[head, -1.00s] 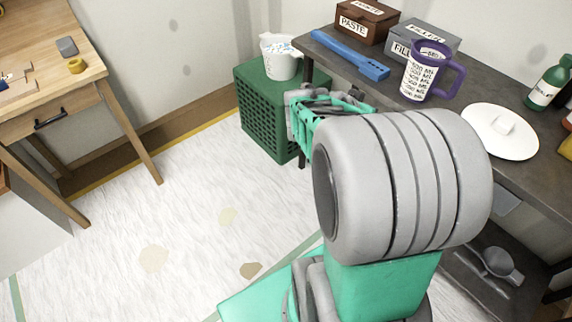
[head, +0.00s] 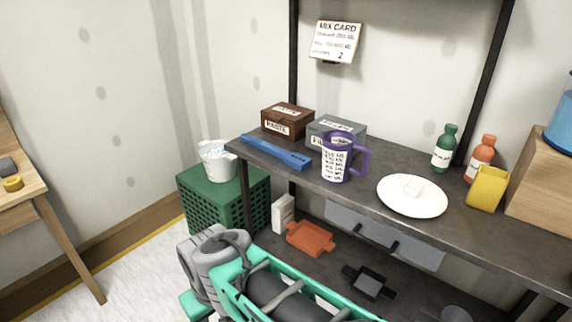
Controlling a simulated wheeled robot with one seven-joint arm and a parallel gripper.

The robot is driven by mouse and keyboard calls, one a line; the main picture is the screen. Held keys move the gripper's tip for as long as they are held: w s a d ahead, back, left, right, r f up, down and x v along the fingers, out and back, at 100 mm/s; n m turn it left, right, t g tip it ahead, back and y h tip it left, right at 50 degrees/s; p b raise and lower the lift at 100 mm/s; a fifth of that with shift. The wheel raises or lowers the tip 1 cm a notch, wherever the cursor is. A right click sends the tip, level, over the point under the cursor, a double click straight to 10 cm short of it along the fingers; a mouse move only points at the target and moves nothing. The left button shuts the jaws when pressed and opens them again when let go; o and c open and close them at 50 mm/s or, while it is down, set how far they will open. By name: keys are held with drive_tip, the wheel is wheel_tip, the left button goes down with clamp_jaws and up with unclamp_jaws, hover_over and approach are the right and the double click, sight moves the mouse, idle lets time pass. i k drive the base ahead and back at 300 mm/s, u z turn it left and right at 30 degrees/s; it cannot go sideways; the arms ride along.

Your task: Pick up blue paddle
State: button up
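The blue paddle (head: 275,152) lies flat on the dark shelf top, along its front left edge. Its narrow end points left and its wider end points right, near the purple measuring jug (head: 337,160). Nothing covers it. Part of my arm, with grey joints and teal links, shows at the bottom of the head view, lower than the shelf top and apart from the paddle. I cannot make out my gripper's fingers in this view.
Behind the paddle stand a brown paste box (head: 287,122) and a grey filler box (head: 322,131). A green crate (head: 221,202) with a white tub (head: 217,163) stands left. An orange tray (head: 310,238) lies below.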

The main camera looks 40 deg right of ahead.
sight(299, 162)
drive_tip(key=z, duration=0.6)
drive_tip(key=i, duration=0.25)
drive_tip(key=z, duration=0.6)
